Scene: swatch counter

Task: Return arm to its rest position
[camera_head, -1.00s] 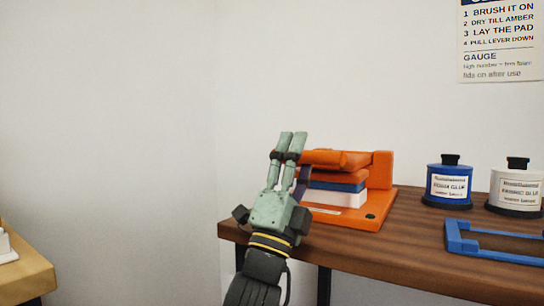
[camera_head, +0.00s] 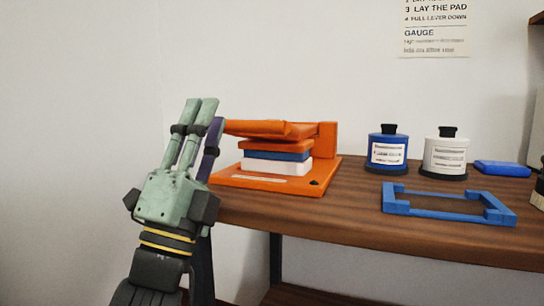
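My gripper (camera_head: 200,108) is pale green with dark joints and points upward at the left end of the wooden counter. Its two fingers lie close side by side with nothing visible between them, so it looks shut and empty. It stands in front of the left edge of the orange press (camera_head: 327,150). A dark purple strip (camera_head: 211,150) shows just right of the fingers. I cannot tell what it belongs to, or whether the gripper touches the press.
The press holds a stack with an orange, a blue (camera_head: 276,155) and a white layer (camera_head: 278,166). A blue jar (camera_head: 388,153), a white jar (camera_head: 446,155), a blue frame (camera_head: 440,213) and a blue block (camera_head: 502,168) stand on the counter (camera_head: 350,215). The wall area left of my gripper is clear.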

